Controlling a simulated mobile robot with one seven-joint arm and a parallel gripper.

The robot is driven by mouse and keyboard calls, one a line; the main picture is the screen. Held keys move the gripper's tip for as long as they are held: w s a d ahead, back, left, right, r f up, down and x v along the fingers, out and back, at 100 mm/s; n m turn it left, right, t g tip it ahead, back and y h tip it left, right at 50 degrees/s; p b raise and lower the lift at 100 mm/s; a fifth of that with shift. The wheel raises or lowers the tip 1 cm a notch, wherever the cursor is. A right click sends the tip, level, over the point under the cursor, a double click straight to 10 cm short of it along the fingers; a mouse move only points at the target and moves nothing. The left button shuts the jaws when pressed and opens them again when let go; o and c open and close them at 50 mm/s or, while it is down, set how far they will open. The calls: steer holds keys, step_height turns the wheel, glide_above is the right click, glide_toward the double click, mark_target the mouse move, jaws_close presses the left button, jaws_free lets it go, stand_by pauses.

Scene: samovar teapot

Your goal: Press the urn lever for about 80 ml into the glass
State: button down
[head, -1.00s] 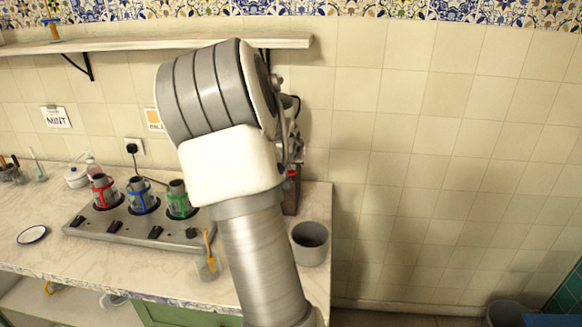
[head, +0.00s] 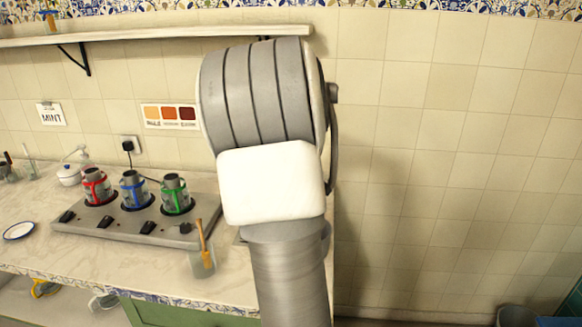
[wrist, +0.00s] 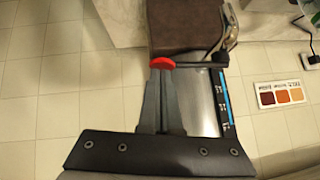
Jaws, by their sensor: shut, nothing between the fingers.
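In the wrist view, which looks upside down, the metal urn (wrist: 203,100) shows a blue-marked strip along its side. A red-ended part with a dark bar (wrist: 190,64), possibly the lever, sticks out in front of it. My gripper (wrist: 164,80) is shut and empty, its fingertips close to the red end; I cannot tell whether they touch. In the head view my arm hides the urn and my gripper. A clear glass (head: 202,264) with a wooden-handled tool in it stands at the counter's front edge; I cannot tell whether it is the task's glass. No glass shows at the urn.
A metal warmer (head: 130,222) with several pots in red, blue and green holders stands on the counter (head: 60,250). A colour-swatch card (head: 170,116) hangs on the wall. A saucer (head: 19,231) lies at the left. The wall right of my arm is clear.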

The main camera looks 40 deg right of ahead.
steer(key=f+t+y+b, duration=0.1)
steer(key=b, duration=0.6)
steer(key=shift+s+f+m, duration=0.15)
steer(key=shift+f+m, duration=0.25)
stand_by(2.3)
steer(key=shift+r+p, duration=0.5)
steer(key=shift+r, duration=0.45)
steer(key=w+r+p+v, duration=0.2)
steer(key=p+v, duration=0.3)
steer(key=v, duration=0.7)
steer(key=shift+s+d+r, duration=0.2)
steer(key=shift+d+r, duration=0.05)
